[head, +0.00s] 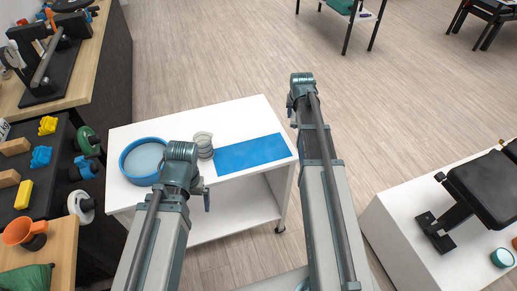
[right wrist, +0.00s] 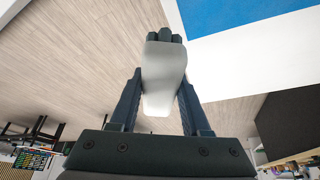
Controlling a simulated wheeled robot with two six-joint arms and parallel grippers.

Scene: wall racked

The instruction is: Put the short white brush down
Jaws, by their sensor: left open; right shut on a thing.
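The short white brush (right wrist: 163,75) is between the two dark fingers of my right gripper (right wrist: 160,90), which is shut on it. Its pale body points away from the wrist camera, with a dark end at the top. In the head view the brush and right gripper are hidden behind my right arm. My left gripper (head: 207,198) is open; only a small part shows beside my left arm, by the white cart (head: 257,190). A blue mat (head: 250,154) lies on the cart's top, and its edge also shows in the right wrist view (right wrist: 240,12).
On the cart, a round blue-rimmed dish (head: 142,172) stands left and a grey ringed jar (head: 203,144) stands beside the mat. A dark pegged board with coloured pieces is left. A white bench (head: 405,233) with a black device (head: 485,188) is right. Open floor lies behind.

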